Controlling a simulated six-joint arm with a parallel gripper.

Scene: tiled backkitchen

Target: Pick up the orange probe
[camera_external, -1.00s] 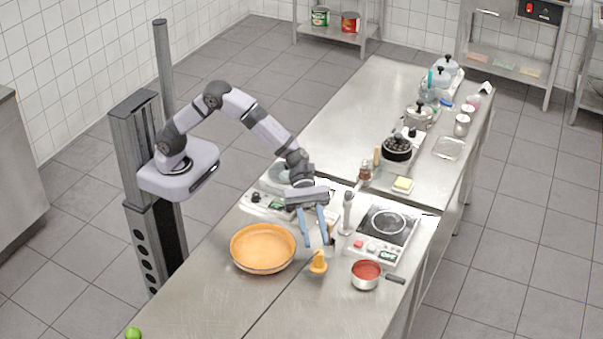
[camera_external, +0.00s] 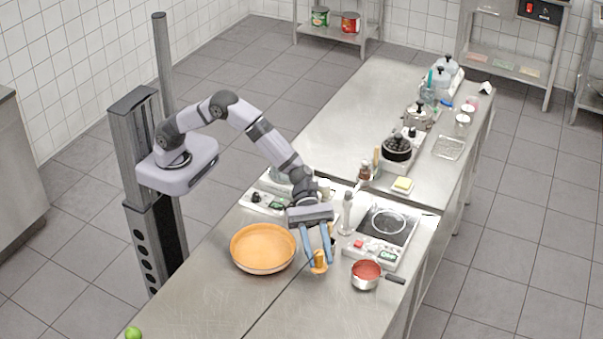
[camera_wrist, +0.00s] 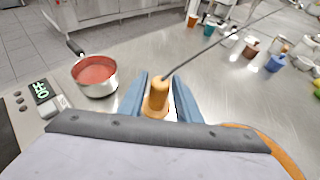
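The orange probe (camera_external: 319,262) stands on the steel counter between the orange pan and the small saucepan. It also shows in the wrist view (camera_wrist: 158,95), upright on a wider base, with a dark thin rod or cable running from its top toward the upper right. My gripper (camera_external: 318,259) is lowered around the probe, one blue finger on each side. In the wrist view my gripper (camera_wrist: 159,88) is open, and gaps show between the probe and the fingers. The probe's lower part is partly hidden by the fingers in the external view.
A large orange pan (camera_external: 263,265) lies to the left. A small saucepan (camera_external: 366,281) of red sauce is close on the right, its handle pointing right. A hot plate (camera_external: 384,229) stands behind it. The front counter is mostly clear, with a green fruit (camera_external: 133,333) at lower left.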

